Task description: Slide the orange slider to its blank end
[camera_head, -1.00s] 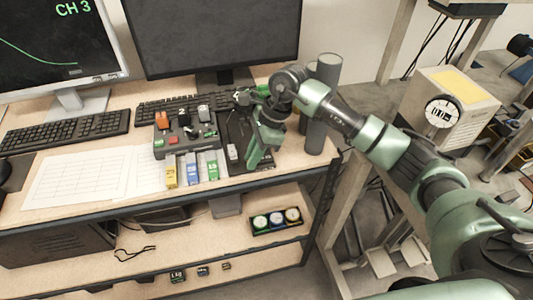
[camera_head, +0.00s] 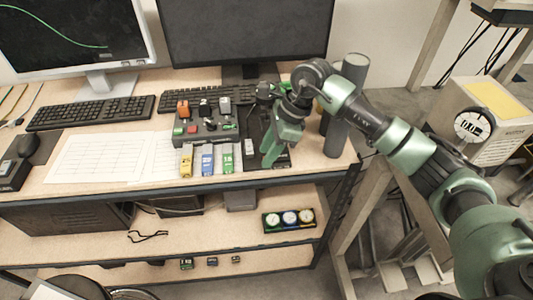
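The orange slider knob (camera_head: 183,108) stands at the far left corner of a dark control box (camera_head: 208,140) on the desk. A black knob and a grey knob stand to its right on the same box. The slider's end markings are too small to read. My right gripper (camera_head: 270,155) points down just right of the control box, above a dark panel, apart from the orange knob. Its fingers overlap in this view, so their opening cannot be told. My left gripper is not in view.
Yellow, blue and green labelled blocks (camera_head: 207,160) stand at the box's front edge. A keyboard (camera_head: 205,92) and monitor are behind it. Grey cylinders (camera_head: 345,110) stand right of my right gripper. Paper sheets (camera_head: 105,157) lie to the left.

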